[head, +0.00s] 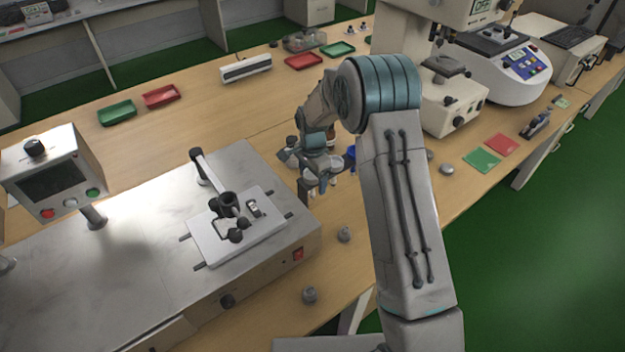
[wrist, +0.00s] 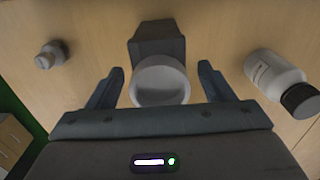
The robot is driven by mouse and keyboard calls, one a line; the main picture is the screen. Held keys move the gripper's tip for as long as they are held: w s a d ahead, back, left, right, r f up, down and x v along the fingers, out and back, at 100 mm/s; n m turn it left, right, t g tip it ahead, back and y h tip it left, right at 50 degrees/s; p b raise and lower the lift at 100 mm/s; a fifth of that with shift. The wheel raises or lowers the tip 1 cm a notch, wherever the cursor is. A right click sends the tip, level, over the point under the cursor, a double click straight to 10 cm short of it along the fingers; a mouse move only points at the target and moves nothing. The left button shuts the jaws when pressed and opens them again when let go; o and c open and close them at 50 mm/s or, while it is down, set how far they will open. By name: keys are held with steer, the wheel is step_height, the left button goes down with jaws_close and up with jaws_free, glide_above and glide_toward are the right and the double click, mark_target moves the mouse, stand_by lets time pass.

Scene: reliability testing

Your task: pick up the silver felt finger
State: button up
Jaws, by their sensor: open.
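My gripper (head: 318,190) is over the wooden bench, right of the grey testing machine. In the wrist view its two fingers (wrist: 161,68) are spread apart, so it is open. Between them is a round pale grey cup-like piece (wrist: 160,85), with a dark grey block (wrist: 157,44) directly behind it. No contact with the fingers is clear. A small stepped silver piece (wrist: 48,56) stands apart at the left of the wrist view. Small silver knob-like pieces (head: 345,235) and (head: 309,295) stand in front of the machine. I cannot tell for sure which is the silver felt finger.
A white bottle with a black cap (wrist: 280,82) lies or leans right of my fingers. The testing machine (head: 150,225) is at left, a white-and-blue instrument (head: 505,70) at back right. Red (head: 161,96) and green (head: 117,113) trays sit at the rear. Open bench lies between.

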mark_target(312, 177)
steer(key=shift+f, duration=0.35)
steer(key=c, duration=1.1)
steer(key=shift+r, duration=0.1)
step_height(312, 177, up, 18)
steer(key=shift+f+b, duration=0.1)
steer(key=shift+b, duration=0.8)
